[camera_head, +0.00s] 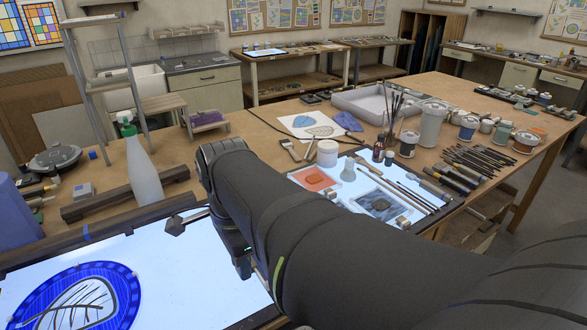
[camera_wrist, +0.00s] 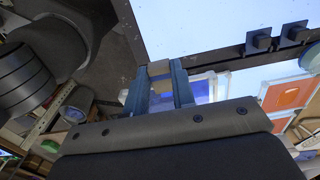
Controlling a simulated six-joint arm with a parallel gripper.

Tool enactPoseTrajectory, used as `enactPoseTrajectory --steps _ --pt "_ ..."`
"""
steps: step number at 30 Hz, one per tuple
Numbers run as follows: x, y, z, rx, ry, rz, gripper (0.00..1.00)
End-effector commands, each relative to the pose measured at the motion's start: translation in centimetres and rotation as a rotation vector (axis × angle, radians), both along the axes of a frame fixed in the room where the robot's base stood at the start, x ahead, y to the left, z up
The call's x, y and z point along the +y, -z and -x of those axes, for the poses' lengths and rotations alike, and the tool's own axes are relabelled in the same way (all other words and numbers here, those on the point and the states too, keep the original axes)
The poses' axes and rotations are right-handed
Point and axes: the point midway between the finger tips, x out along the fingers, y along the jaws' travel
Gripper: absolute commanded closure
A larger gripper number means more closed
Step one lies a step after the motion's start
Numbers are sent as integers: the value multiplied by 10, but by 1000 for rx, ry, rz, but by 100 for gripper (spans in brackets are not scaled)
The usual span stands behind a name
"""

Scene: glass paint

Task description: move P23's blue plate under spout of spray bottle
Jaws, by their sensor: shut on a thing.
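In the wrist view, my gripper (camera_wrist: 159,76) has both fingers closed about a small tan block. A blue plate (camera_wrist: 201,91) with a pale, clear-looking border shows between and beside the fingers. The tan block seems to belong to it, but the join is hidden. In the head view, my arm hides the gripper's fingertips and this plate. The spray bottle (camera_head: 143,175), grey-white with a green spray head, stands upright at left behind the light panel, apart from my gripper. I cannot make it out in the wrist view.
A round blue painted piece (camera_head: 122,290) lies on the near light panel (camera_head: 190,265). A wooden bar (camera_head: 120,195) lies beside the bottle. Right of my arm, an orange tile (camera_head: 313,178) and a grey tile (camera_head: 381,205) lie on another lit panel with brushes and jars.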

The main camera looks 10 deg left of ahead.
Motion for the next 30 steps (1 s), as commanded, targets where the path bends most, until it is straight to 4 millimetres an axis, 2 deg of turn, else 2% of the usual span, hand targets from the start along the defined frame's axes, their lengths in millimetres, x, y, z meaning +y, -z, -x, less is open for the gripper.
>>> enactPoseTrajectory --steps 6,11,14,21,30 --pt "-14 -10 -7 0 1 0 100" --pt "-1 -13 -16 1 -13 1 100" --pt "22 -13 -26 2 -29 2 100" --pt "100 -7 -48 3 -72 3 100" --pt "201 16 -53 2 -123 2 100"
